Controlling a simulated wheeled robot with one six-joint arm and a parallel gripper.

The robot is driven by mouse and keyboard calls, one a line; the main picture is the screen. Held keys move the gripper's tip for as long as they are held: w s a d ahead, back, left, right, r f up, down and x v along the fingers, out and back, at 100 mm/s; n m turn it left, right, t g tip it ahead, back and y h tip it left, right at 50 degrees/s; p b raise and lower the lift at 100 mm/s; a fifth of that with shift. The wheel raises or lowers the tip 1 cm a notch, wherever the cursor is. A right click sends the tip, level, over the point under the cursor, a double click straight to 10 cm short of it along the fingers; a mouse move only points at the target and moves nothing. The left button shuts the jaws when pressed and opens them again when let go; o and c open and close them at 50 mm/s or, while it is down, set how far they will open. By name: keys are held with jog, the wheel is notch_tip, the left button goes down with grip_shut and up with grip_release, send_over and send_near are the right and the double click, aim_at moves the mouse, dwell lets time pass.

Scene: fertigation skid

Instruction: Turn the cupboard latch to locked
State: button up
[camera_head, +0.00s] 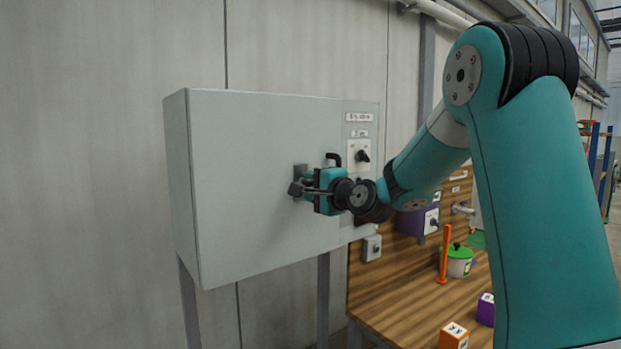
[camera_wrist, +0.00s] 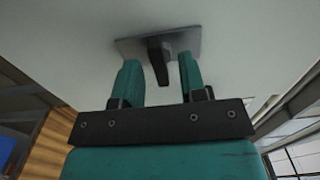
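The pale grey cupboard (camera_head: 250,190) hangs at the centre-left in the head view. Its latch has a grey plate (camera_head: 300,170), largely hidden behind my gripper (camera_head: 298,189) there. In the wrist view the plate (camera_wrist: 187,41) is clear, with a dark latch handle (camera_wrist: 158,62) standing out from it. My gripper (camera_wrist: 158,68) is open, one teal finger on each side of the handle. Gaps show between both fingers and the handle, so it is not gripped. Whether the latch reads locked cannot be told.
A rotary switch (camera_head: 362,155) sits on the cupboard's right panel, close to my wrist. A wooden bench (camera_head: 390,305) stands at lower right with an orange post (camera_head: 444,255), a green-lidded pot (camera_head: 459,263) and small blocks (camera_head: 453,336). Left of the cupboard is bare wall.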

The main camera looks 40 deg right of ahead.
jog(key=shift+w, duration=0.25)
grip_shut()
